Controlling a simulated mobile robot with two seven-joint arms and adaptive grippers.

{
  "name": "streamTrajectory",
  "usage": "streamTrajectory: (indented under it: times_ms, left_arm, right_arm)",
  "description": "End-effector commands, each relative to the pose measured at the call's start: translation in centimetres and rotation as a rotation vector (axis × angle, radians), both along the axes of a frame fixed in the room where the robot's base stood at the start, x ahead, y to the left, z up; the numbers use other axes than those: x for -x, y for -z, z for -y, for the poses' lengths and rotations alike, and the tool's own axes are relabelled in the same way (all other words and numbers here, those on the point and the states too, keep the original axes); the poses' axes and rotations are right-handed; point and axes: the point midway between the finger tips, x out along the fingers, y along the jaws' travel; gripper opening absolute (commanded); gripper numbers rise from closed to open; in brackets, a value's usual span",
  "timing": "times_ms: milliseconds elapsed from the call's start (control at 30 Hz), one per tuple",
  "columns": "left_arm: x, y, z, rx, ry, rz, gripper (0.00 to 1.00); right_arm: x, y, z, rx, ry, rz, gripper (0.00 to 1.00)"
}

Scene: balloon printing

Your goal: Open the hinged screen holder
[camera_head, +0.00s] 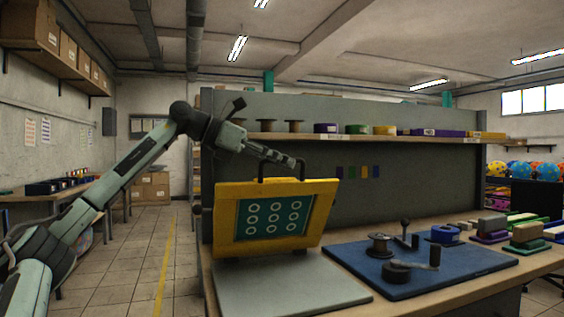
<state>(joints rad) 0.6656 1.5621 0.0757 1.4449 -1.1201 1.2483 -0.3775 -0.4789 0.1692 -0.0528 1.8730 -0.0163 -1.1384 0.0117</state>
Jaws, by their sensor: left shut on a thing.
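The hinged screen holder is a yellow frame (226,228) with a teal screen bearing a pattern of pale rings. It stands raised and tilted, with its lower edge near a grey base plate (285,285) on the bench. A dark handle (262,165) sticks up from its top edge. My left gripper (294,163) is at the top of the frame, shut on the handle; the fingertips are small and partly merge with it. My right gripper is not in view.
A blue mat (455,262) right of the holder carries a spool and dark fixtures with upright handles. Blocks and trays (492,227) stand farther right on the bench. A shelf (350,136) with tape rolls and spools hangs behind, above the holder.

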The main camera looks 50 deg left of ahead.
Motion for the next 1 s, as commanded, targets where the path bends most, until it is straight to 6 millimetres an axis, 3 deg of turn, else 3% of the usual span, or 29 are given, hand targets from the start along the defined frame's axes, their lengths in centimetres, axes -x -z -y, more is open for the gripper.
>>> streamTrajectory:
  times_ms: [167, 200, 333, 667, 1000]
  left_arm:
    - [0.0, 0.1, 0.1, -0.001, 0.002, -0.004, 0.0]
    - [0.0, 0.1, 0.1, -0.001, 0.001, -0.004, 0.14]
    - [0.0, 0.1, 0.0, -0.001, 0.001, -0.004, 0.31]
    - [0.1, 0.0, 0.0, -0.001, 0.003, 0.0, 0.31]
    - [1.9, -1.1, -0.6, -0.002, 0.01, 0.008, 0.31]
  right_arm:
    - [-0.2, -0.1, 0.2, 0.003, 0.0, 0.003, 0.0]
    - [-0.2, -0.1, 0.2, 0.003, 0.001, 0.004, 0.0]
    - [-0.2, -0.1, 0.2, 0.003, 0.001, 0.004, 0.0]
    - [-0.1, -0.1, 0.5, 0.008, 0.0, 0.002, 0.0]
    - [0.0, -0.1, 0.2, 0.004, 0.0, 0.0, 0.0]
